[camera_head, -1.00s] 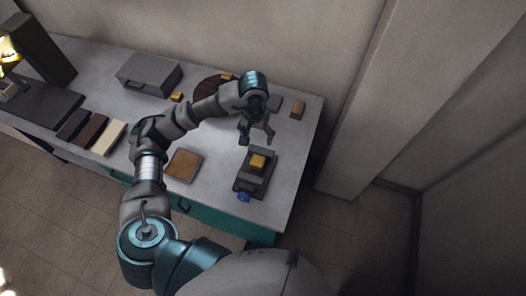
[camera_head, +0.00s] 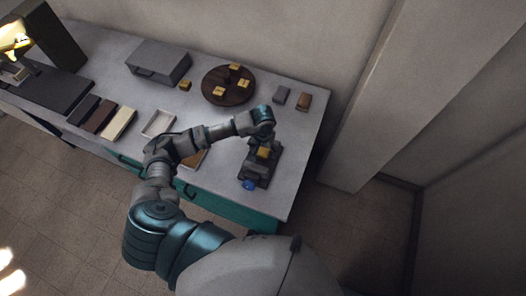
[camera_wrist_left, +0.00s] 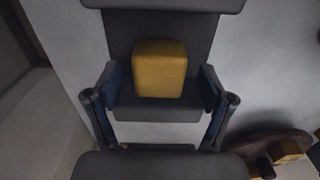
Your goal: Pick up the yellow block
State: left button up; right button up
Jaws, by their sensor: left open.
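The yellow block (camera_head: 264,152) sits on top of a dark grey device with a blue knob (camera_head: 249,185), near the right end of the table. In the left wrist view the yellow block (camera_wrist_left: 160,69) stands on a dark grey surface. My left gripper (camera_head: 262,145) is over the block. In the left wrist view its two fingers (camera_wrist_left: 158,88) are open, one on each side of the block, with a gap visible beside it. My right gripper is not in view.
A round brown board (camera_head: 212,97) with several yellow pieces lies behind. A grey box (camera_head: 158,62), a small yellow piece (camera_head: 185,85), a grey block (camera_head: 281,95) and a brown block (camera_head: 304,102) stand on the table (camera_head: 301,150). The table's right edge is close.

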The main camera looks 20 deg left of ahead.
pick_arm(q)
jog(key=shift+f, duration=0.7)
jog(key=c, duration=1.3)
jog(key=shift+r, duration=0.1)
